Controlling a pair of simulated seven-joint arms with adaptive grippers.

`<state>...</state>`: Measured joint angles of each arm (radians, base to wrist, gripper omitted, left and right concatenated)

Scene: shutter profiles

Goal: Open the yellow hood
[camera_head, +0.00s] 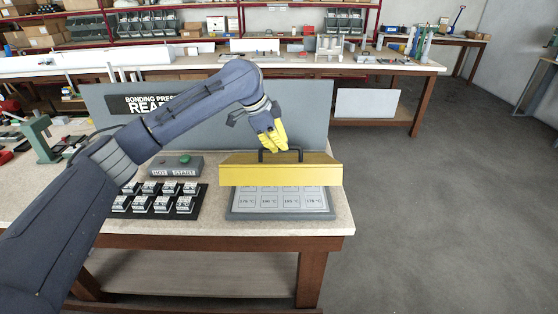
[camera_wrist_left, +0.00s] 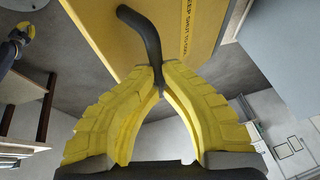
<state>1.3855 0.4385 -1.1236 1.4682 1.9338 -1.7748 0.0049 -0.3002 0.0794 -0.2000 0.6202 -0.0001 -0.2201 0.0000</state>
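The yellow hood (camera_head: 280,175) is on the bonding press at the front right of the bench. Its front edge stands clear above the grey plate (camera_head: 280,216), and the plate's printed temperature fields show below it. A black bar handle (camera_head: 296,151) is on the hood. My left gripper (camera_head: 274,148) is at this handle. In the left wrist view its yellow fingertips (camera_wrist_left: 159,88) come together on the black handle (camera_wrist_left: 143,35), with the hood (camera_wrist_left: 185,30) behind. A yellow and dark shape (camera_wrist_left: 16,43) at that view's left edge looks like my right gripper, too small to read.
A tray of small black-and-silver parts (camera_head: 152,203) lies left of the plate. A control box (camera_head: 174,166) with a green button is behind it. A grey panel (camera_head: 305,120) stands behind the hood. Open floor (camera_head: 440,220) is to the right.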

